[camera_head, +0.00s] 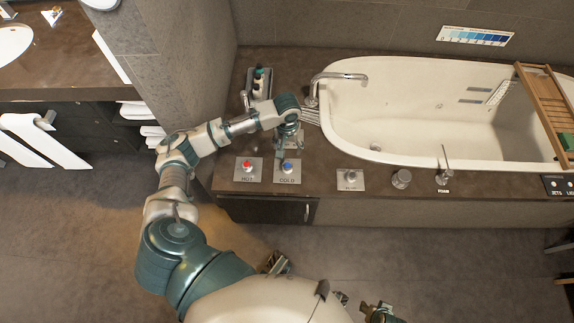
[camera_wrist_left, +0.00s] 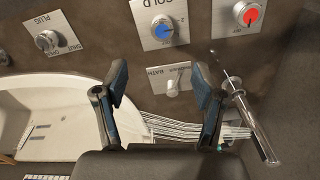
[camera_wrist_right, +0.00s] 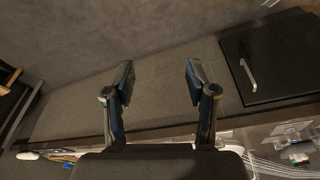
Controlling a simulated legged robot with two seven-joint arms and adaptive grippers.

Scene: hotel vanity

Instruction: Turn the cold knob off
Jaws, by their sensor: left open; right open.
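The blue cold knob (camera_head: 288,167) sits on a square metal plate marked COLD on the tub deck. It also shows at the top of the left wrist view (camera_wrist_left: 161,28). The red hot knob (camera_head: 248,166) is left of it, and at the upper right in the left wrist view (camera_wrist_left: 249,14). My left gripper (camera_head: 288,149) is just behind the cold knob, toward the tub faucet. In the left wrist view its fingers (camera_wrist_left: 160,83) are open and empty, apart from the cold knob. My right gripper (camera_wrist_right: 160,80) is open and empty in the right wrist view.
A bath selector knob (camera_wrist_left: 173,88) shows between my left fingers. A plug knob (camera_wrist_left: 47,41) is at the left wrist view's upper left. The tub (camera_head: 350,152) and faucet (camera_head: 340,76) lie behind. A cabinet door (camera_wrist_right: 270,55) is near my right gripper.

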